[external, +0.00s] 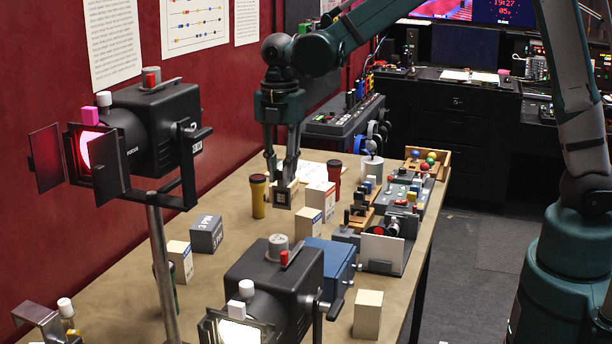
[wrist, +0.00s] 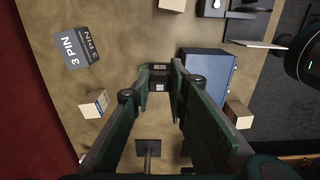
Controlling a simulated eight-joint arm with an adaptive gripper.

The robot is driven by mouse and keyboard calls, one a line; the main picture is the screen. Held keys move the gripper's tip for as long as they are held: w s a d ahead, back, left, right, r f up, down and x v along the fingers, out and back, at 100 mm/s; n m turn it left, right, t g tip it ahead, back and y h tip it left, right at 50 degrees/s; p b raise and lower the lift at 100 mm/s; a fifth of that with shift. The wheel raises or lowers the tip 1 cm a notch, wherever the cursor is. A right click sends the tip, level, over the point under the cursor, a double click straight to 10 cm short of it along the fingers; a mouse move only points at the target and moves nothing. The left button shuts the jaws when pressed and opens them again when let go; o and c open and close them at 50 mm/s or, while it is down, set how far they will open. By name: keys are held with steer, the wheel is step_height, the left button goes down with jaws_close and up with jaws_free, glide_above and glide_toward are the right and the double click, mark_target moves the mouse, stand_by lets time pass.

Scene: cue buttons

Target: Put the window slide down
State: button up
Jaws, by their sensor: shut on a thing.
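My gripper (external: 284,180) reaches down over the table beyond the yellow torch, with its fingers closed on a small dark square piece (external: 284,196) that has a pale patch on its face. I take this piece to be the window slide. In the wrist view the piece (wrist: 158,86) sits between the fingertips and shows small pale panes like a window. Whether it touches the tabletop or hangs a little above it, I cannot tell. The fingers hide its sides.
A yellow torch (external: 258,196) and a red torch (external: 334,178) stand close to my gripper. Cartons (external: 308,229), a dark "3 PIN" box (wrist: 76,47) and a blue box (wrist: 207,72) stand around. Two stage lamps (external: 157,125) (external: 268,282) rise in front. Bare tabletop (external: 232,268) lies between them.

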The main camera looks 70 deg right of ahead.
steer(key=w+a, duration=0.3)
steer(key=a, duration=1.6)
steer(key=shift+w+d+f, duration=0.1)
steer(key=shift+d+f, duration=0.05)
steer(key=shift+f, duration=1.25)
steer(key=shift+w+d+f, duration=0.1)
steer(key=shift+f, duration=1.3)
steer(key=shift+f, duration=0.15)
steer(key=shift+f, duration=2.75)
steer(key=shift+f+p, duration=0.4)
steer(key=shift+f, duration=1.7)
steer(key=shift+f, duration=0.15)
